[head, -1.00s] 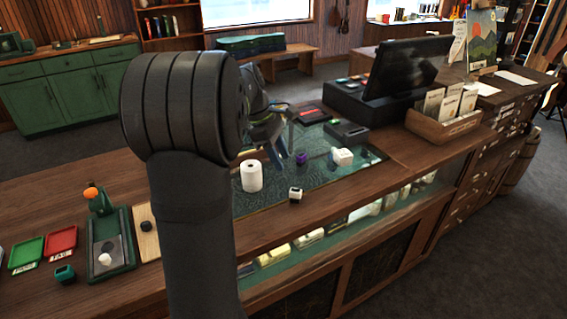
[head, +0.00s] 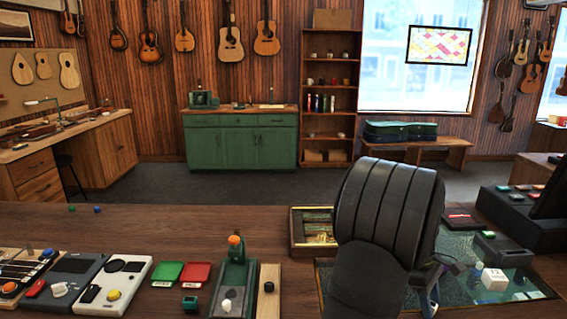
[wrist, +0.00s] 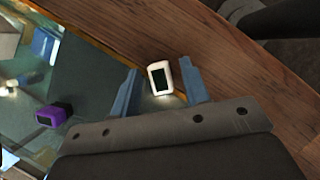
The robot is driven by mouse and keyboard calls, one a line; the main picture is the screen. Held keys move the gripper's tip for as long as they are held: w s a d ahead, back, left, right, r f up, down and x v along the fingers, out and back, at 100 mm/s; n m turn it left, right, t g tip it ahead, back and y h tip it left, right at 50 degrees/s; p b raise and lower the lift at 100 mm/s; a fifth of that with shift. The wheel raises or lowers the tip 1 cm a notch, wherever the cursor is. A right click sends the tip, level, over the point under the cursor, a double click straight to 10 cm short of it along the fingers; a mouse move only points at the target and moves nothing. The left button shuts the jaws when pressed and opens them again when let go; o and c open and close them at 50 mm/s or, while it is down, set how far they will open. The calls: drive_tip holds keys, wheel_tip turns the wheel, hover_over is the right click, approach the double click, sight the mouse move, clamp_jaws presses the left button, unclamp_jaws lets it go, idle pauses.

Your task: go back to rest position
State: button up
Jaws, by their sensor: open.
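My gripper (wrist: 159,68) is open in the wrist view, its two blue fingers apart. A small white device with a dark screen (wrist: 160,78) shows between the fingertips, on the counter at the edge of the glass panel; whether it is touched, I cannot tell. In the head view my gripper (head: 430,296) is low over the counter, mostly hidden behind my own dark arm link.
A purple device (wrist: 54,115) lies on the glass to the left in the wrist view. In the head view, a white box (head: 495,279) stands right of my gripper.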

drive_tip(key=shift+r, duration=1.35)
